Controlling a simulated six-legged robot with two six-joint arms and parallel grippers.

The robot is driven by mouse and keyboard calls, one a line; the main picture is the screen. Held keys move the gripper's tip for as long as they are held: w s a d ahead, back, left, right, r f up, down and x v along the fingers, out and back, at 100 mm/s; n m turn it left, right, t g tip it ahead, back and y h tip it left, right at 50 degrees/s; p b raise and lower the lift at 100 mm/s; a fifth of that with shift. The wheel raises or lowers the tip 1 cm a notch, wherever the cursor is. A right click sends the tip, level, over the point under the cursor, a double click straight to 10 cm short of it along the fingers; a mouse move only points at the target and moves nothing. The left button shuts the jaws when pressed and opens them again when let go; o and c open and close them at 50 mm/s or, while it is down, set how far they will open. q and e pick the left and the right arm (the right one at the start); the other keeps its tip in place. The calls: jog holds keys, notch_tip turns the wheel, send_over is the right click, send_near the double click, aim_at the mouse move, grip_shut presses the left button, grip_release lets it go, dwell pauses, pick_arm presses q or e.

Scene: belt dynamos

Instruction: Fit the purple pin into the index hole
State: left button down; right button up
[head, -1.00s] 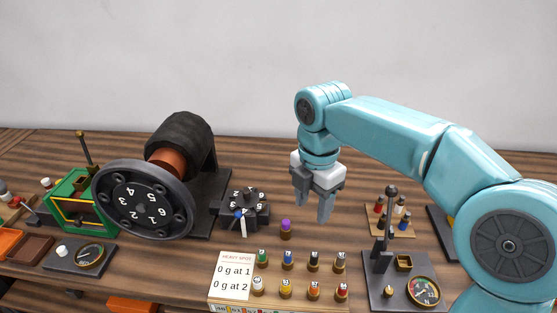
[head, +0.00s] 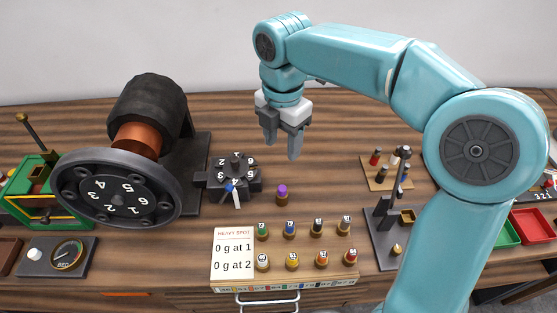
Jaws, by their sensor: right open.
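The purple pin (head: 282,191) stands upright on the wooden table, with a brownish lower part, just right of the dark index block. The index block (head: 236,176) carries white numbers on its top and a blue-tipped white pointer at its front. Which hole in it is the index hole, I cannot tell. My right gripper (head: 281,148) points down, open and empty, above and behind the purple pin, apart from it. My left gripper does not show.
A big numbered wheel (head: 118,190) on a dark motor stands at the left. In front are a "HEAVY SPOT" card (head: 233,254) and several coloured pegs (head: 292,262). A gauge stand (head: 388,238) and small peg board (head: 380,184) stand right.

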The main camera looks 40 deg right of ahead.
aim_at(282, 188)
jog(key=f, duration=0.8)
jog(key=f+b, duration=0.1)
jog(key=f, duration=0.4)
jog(key=shift+s+a+f, duration=0.1)
jog(key=shift+s, duration=0.2)
jog(key=shift+w+f, duration=0.1)
jog(key=shift+f, duration=0.55)
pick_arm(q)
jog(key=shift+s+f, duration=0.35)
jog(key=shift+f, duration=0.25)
